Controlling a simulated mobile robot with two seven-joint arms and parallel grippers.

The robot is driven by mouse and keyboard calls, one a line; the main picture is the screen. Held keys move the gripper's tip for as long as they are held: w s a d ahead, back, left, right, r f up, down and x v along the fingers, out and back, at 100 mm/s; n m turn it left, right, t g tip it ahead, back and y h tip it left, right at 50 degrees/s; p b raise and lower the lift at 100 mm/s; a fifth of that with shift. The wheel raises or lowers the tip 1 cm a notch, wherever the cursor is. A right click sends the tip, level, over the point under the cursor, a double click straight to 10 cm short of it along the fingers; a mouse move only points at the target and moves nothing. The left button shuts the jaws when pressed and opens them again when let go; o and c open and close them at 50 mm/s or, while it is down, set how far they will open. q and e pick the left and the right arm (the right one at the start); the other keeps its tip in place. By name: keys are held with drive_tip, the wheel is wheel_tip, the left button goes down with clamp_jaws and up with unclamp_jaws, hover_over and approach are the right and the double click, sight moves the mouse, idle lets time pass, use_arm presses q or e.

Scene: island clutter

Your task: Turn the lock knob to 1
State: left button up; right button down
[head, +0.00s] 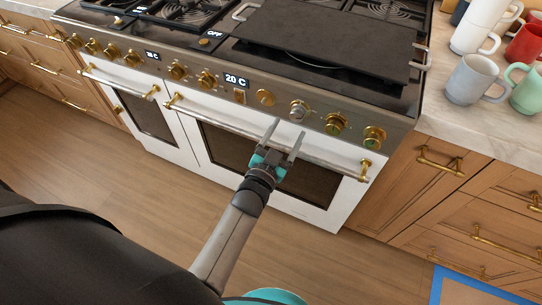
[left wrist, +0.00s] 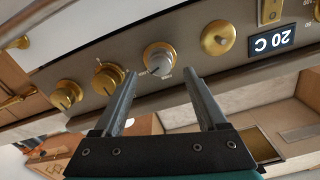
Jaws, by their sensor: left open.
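A silver knob (head: 299,110) sits on the stove's front panel among brass knobs. It is the only silver knob there, and it also shows in the left wrist view (left wrist: 159,58) with small, unreadable marks beside it. My left gripper (head: 288,129) is open and empty in front of the panel, just below the silver knob. In the left wrist view the two fingertips (left wrist: 160,76) stand on either side of the knob's line, apart from it. My right gripper is not in view.
A brass knob (head: 265,97) and a "20 C" display (head: 236,80) are left of the silver knob; brass knobs (head: 335,124) are right. The oven handle (head: 240,131) runs below the panel. Mugs (head: 471,80) stand on the right counter.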

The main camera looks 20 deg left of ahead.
use_arm(q)
drive_tip(key=s+p, duration=0.1)
drive_tip(key=s, duration=0.9)
drive_tip(key=shift+s+a, duration=0.15)
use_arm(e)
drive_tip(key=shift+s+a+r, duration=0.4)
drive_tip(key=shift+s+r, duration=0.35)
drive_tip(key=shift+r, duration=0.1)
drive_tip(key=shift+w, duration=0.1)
use_arm(q)
drive_tip(key=s+d+f+g, duration=0.1)
drive_tip(key=s+f+g, duration=0.45)
drive_tip(key=f, duration=0.65)
drive_tip(key=s+d+f+g, duration=0.1)
drive_tip(key=s+f+g, duration=0.4)
drive_tip(key=f, duration=0.7)
drive_tip(key=s+a+f+g, duration=0.2)
drive_tip(key=s+f, duration=0.1)
drive_tip(key=s, duration=0.4)
drive_tip(key=s+a+f+g, duration=0.1)
drive_tip(key=s+f+g, duration=0.1)
drive_tip(key=s+f, duration=0.2)
drive_tip(key=s+a+f+n+g, duration=0.1)
drive_tip(key=s+a+f+g, duration=0.1)
drive_tip(key=s, duration=0.8)
drive_tip(key=shift+a+f+y, duration=0.3)
drive_tip(key=shift+a+f, duration=0.05)
drive_tip(key=shift+f, duration=0.35)
drive_tip(key=shift+g, duration=0.25)
